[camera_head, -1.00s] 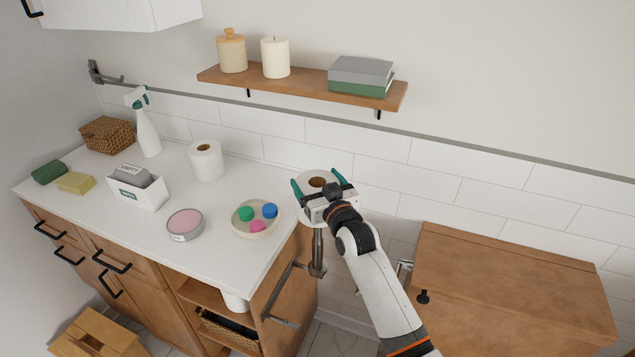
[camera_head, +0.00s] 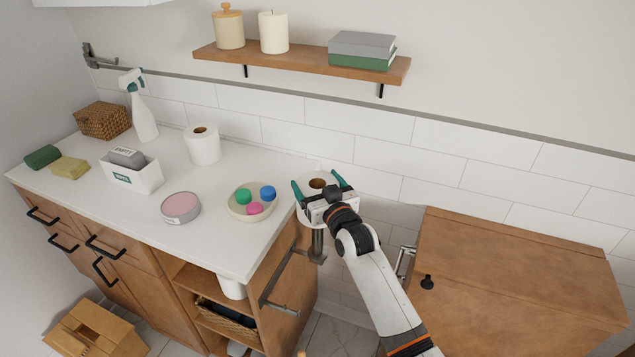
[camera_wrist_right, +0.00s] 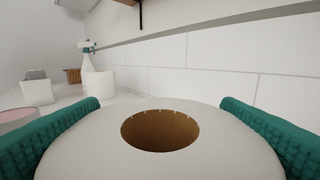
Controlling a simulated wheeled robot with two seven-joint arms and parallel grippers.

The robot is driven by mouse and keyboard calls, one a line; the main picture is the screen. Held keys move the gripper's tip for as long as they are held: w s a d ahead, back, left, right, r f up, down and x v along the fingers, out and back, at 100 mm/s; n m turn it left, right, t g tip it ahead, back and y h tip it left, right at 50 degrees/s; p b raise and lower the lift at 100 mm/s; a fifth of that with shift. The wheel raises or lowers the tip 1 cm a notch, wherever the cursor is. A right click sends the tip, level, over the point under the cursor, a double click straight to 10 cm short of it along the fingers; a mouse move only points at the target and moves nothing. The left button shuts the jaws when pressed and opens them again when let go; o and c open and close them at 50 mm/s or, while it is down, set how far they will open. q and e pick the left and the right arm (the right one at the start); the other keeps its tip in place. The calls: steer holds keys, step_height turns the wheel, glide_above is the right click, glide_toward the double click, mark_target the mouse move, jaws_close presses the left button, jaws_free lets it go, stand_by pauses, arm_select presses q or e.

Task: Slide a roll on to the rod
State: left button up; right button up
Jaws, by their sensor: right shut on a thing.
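My right gripper (camera_head: 322,188) is shut on a white roll (camera_head: 318,173) beside the counter's right end, with a green finger on each side. The roll is upright; its brown core hole faces up. The right wrist view shows the roll (camera_wrist_right: 225,150) close up between the fingers, with no rod tip visible in the hole. A grey metal upright rod (camera_head: 318,242) shows directly below the roll and gripper. Its upper end is hidden, so I cannot tell whether it has entered the core. My left gripper is not in view.
Another white roll (camera_head: 203,147), a spray bottle (camera_head: 143,115), a round dish (camera_head: 240,211) and a pink-topped tin (camera_head: 180,208) stand on the counter (camera_head: 215,240). A metal rail (camera_head: 285,278) juts from its side. A wooden cabinet (camera_head: 510,275) stands at right.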

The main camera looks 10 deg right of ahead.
steer(key=o, duration=0.8)
steer(key=shift+o, duration=0.2)
steer(key=shift+s+f, duration=0.1)
steer(key=shift+s, duration=0.05)
steer(key=shift+s+d, duration=0.1)
steer(key=shift+s, duration=0.2)
steer(key=s+d+b, duration=0.1)
steer(key=s+d, duration=0.1)
steer(key=s, duration=0.9)
